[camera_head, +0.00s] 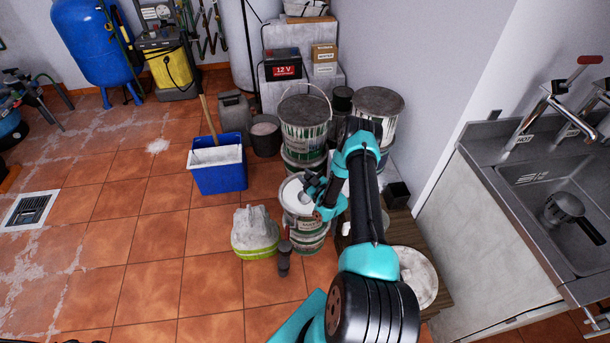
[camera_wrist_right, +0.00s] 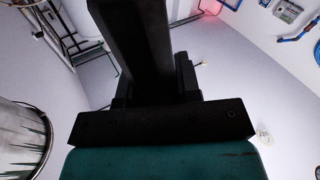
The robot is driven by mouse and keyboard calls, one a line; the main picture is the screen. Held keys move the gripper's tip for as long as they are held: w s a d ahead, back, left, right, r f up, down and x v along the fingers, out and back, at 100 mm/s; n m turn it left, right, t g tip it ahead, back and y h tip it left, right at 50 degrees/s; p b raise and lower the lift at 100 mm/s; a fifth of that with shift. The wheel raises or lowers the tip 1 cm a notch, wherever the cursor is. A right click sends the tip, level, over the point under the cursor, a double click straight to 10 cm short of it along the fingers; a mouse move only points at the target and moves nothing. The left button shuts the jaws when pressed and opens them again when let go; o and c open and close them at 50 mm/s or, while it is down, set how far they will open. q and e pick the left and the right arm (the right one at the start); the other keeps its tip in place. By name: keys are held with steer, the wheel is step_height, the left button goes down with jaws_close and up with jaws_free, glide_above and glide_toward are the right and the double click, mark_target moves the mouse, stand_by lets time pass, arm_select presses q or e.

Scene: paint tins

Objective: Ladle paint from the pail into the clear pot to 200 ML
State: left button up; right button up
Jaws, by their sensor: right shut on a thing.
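My right gripper (camera_head: 315,190) is at the right rim of an open tin (camera_head: 305,228) with white paint in its top. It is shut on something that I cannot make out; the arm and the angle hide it. In the right wrist view a dark bar (camera_wrist_right: 130,40) rises above my teal and black gripper body, and a paint-streaked tin (camera_wrist_right: 22,140) shows at the left edge. I cannot pick out the ladle or the clear pot for certain. A round whitish vessel (camera_head: 418,278) is partly hidden behind my right arm. My left gripper is not in view.
A large tin with a raised handle (camera_head: 304,112) and another tin (camera_head: 378,102) stand behind. A blue bucket (camera_head: 220,178), a whitish lump with a green band (camera_head: 255,234) and a small dark cylinder (camera_head: 284,258) stand left. A sink (camera_head: 560,190) is right. Left floor is mostly clear.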

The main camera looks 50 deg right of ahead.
steer(key=shift+f, duration=1.3)
stand_by(0.4)
steer(key=shift+w+d+r+m+g, duration=0.1)
steer(key=shift+w+d+m+g, duration=0.15)
steer(key=shift+d, duration=0.2)
steer(key=shift+w+d+r+m+g, duration=0.1)
steer(key=shift+w+d+m, duration=0.05)
steer(key=shift+d+m, duration=0.25)
step_height(320, 180, up, 7)
steer(key=shift+a, duration=0.15)
stand_by(0.3)
steer(key=shift+s, duration=0.1)
stand_by(0.4)
